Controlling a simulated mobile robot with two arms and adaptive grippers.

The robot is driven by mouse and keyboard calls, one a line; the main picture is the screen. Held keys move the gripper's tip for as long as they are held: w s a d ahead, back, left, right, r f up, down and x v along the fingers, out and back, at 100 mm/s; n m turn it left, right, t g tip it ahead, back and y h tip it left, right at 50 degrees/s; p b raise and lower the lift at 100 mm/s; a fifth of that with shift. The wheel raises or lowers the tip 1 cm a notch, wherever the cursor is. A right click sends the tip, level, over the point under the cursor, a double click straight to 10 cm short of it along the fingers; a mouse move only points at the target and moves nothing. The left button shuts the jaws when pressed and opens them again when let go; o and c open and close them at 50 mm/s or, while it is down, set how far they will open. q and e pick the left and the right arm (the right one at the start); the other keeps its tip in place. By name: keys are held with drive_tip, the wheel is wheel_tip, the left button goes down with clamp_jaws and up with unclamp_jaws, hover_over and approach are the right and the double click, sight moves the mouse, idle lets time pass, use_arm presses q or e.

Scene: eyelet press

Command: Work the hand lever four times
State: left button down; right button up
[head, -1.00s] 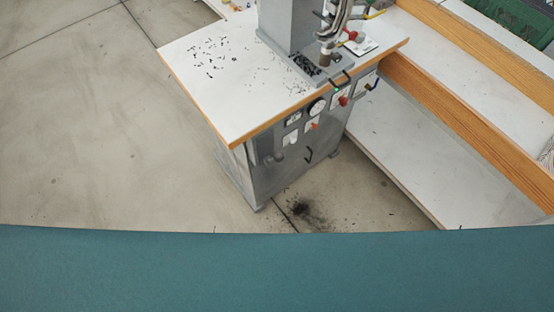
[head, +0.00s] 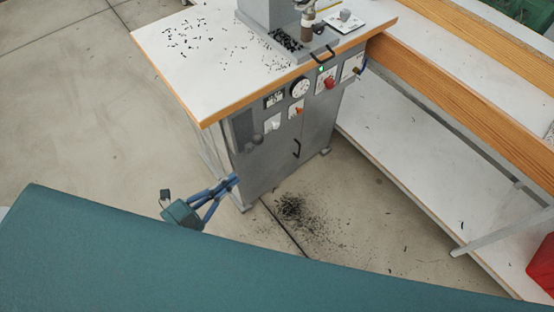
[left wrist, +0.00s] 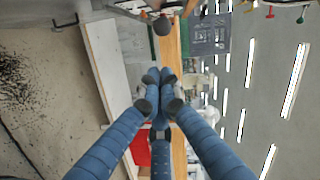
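The press's grey cabinet (head: 262,172) stands under a white, wood-edged top. In the left wrist view a dark ball knob (left wrist: 162,26) near the top edge looks like the same part. My left gripper (head: 235,179) is low at the cabinet's left corner, below and left of that knob and apart from it. In the left wrist view its blue fingers (left wrist: 159,80) meet at the tips with nothing visible between them. My right gripper is not in view.
The front panel holds a gauge (head: 300,87), a red knob (head: 330,83) and an orange switch (head: 296,110). A wood-edged bench (head: 450,85) closes off the right. Black scraps (head: 292,207) lie on the floor. The left floor is clear.

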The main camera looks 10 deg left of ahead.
use_arm(q)
drive_tip(key=w+d+r+m+h+b, duration=0.1)
drive_tip(key=w+d+b, duration=0.2)
drive_tip(key=w, duration=0.8)
drive_tip(key=shift+d+m+h+b, duration=0.3)
drive_tip(key=shift+d+m, duration=0.1)
drive_tip(key=shift+d, duration=0.7)
